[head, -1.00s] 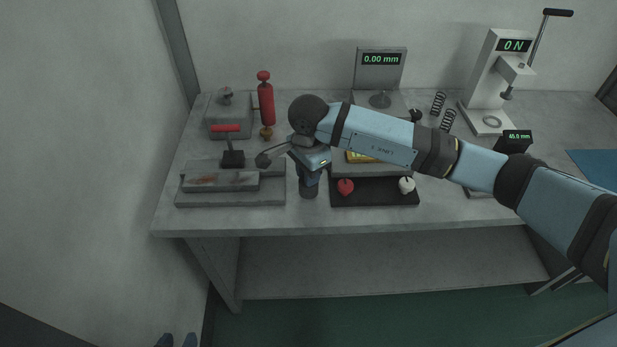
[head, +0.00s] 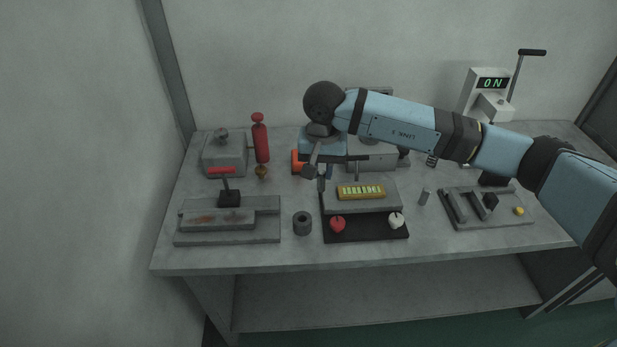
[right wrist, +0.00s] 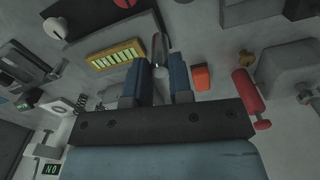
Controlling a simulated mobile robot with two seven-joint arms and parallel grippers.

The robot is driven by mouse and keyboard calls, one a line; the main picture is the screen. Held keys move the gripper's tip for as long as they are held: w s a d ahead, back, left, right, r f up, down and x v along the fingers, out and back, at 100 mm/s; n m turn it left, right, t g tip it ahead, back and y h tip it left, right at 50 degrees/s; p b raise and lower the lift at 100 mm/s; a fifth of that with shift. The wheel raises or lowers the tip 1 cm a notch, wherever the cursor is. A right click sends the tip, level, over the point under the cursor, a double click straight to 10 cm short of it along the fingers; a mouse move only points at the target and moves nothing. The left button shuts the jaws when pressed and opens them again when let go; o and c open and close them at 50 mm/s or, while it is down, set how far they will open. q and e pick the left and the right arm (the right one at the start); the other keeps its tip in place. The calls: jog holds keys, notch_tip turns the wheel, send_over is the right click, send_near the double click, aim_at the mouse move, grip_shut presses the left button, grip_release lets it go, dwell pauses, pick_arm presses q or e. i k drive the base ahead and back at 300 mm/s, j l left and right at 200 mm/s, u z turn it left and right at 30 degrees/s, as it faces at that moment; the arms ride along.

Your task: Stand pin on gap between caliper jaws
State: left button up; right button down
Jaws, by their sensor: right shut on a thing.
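My right gripper (head: 323,178) hangs over the back left of the dark tray, left of the pin rack. In the right wrist view its two blue fingers (right wrist: 161,75) are shut on a slim grey pin (right wrist: 160,48); in the head view the pin is hard to make out. The caliper (head: 508,220) lies at the right of the bench, with grey upright jaws (head: 458,207) and a gap between them; the gripper is well to its left. My left gripper is out of view.
The front bench strip is clear.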

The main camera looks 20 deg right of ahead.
aim_at(465, 210)
jog(key=l+z, duration=0.1)
jog(key=z, duration=0.3)
jog(key=k+l+z, duration=0.1)
jog(key=z, duration=0.25)
jog(key=l+z, duration=0.15)
jog(key=z, duration=0.25)
jog(key=l+z, duration=0.15)
jog(key=z, duration=0.25)
jog(key=i+l, duration=0.15)
jog(key=l, duration=0.15)
jog(key=i+l, duration=0.15)
jog(key=l, duration=0.15)
jog(key=i+l, duration=0.15)
jog(key=i+l+u, duration=0.15)
jog(key=l+u, duration=0.15)
jog(key=u, duration=0.15)
jog(key=l+u, duration=0.4)
jog(key=u, duration=0.7)
jog(key=i, duration=0.05)
